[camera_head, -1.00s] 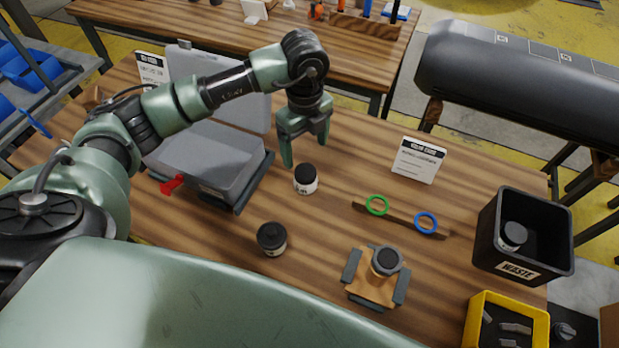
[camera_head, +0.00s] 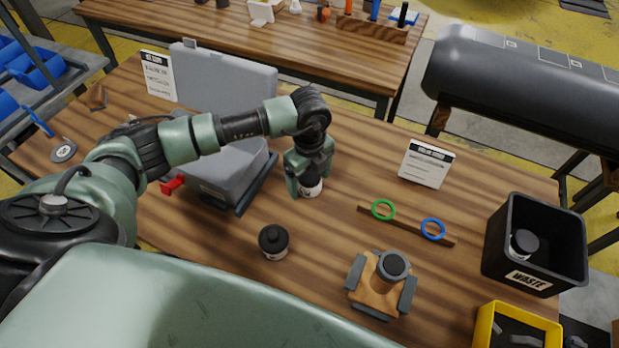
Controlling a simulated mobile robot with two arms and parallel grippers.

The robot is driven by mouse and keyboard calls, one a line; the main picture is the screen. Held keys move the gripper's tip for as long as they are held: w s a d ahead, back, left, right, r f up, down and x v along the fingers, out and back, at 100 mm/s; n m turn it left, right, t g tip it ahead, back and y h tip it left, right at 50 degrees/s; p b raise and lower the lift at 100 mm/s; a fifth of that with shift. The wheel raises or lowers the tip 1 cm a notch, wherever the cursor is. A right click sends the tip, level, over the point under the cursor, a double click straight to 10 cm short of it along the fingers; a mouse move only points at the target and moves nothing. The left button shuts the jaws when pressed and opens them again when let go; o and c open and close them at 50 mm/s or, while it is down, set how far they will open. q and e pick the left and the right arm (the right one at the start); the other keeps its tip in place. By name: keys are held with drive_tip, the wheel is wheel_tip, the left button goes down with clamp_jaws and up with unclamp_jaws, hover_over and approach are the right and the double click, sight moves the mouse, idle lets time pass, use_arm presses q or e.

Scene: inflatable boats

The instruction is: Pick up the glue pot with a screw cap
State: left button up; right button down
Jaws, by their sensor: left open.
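A small pot (camera_head: 309,189) with a white label stands on the wooden bench right of the grey case. My left gripper (camera_head: 306,190) is open, lowered over this pot with its fingers at the pot's sides; the upper part of the pot is mostly hidden by the gripper. A second pot (camera_head: 273,241) with a black cap stands nearer to me. Another pot (camera_head: 394,265) with a grey top sits in a wooden holder with grey jaws. I cannot tell from the picture which cap is a screw cap. My right gripper is not in view.
An open grey case (camera_head: 232,84) stands behind my left arm. A rack with a green ring (camera_head: 383,210) and a blue ring (camera_head: 433,229) lies right of the gripper. A black waste bin (camera_head: 495,240) holds a pot. A sign (camera_head: 427,164) stands at the back.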

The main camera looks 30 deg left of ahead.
use_arm(q)
drive_tip(key=shift+f, duration=0.2)
drive_tip(key=c, duration=1.5)
drive_tip(key=shift+c, duration=0.4)
drive_tip(key=shift+r, duration=0.15)
